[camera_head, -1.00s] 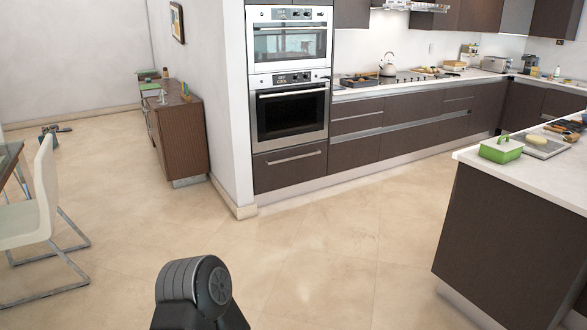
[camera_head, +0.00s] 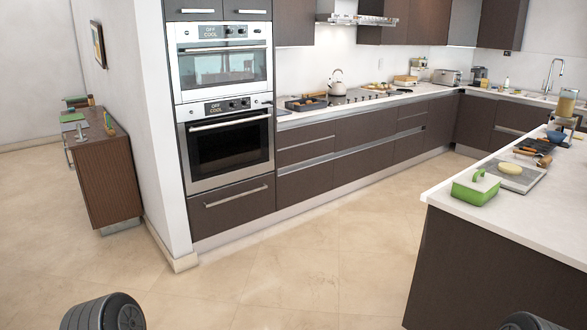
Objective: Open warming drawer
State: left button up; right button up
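The warming drawer (camera_head: 233,210) is the dark brown front at the bottom of the oven column. It is shut, with a silver bar handle (camera_head: 235,196) across its upper part. Above it are a lower oven (camera_head: 229,150) and an upper oven (camera_head: 222,66), both closed, with displays reading "OFF COOL". Neither of my grippers is in view. Only dark rounded parts of my arms show at the bottom edge, well short of the drawer.
Open tiled floor (camera_head: 290,270) lies between me and the ovens. An island counter (camera_head: 450,208) with a green box (camera_head: 475,188) stands at the right. A white wall end (camera_head: 160,150) borders the ovens' left side, with a wooden cabinet (camera_head: 105,170) beyond it.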

aim_at(216, 211)
jog(key=i, duration=3.05)
jog(key=i+u, duration=0.25)
jog(key=i, duration=0.25)
jog(key=i+l+u, duration=0.2)
jog(key=i, duration=0.3)
jog(key=i+l+u, duration=0.25)
jog(key=i, duration=0.2)
jog(key=i+l+u, duration=0.85)
jog(key=i+l, duration=0.1)
jog(key=l, duration=0.05)
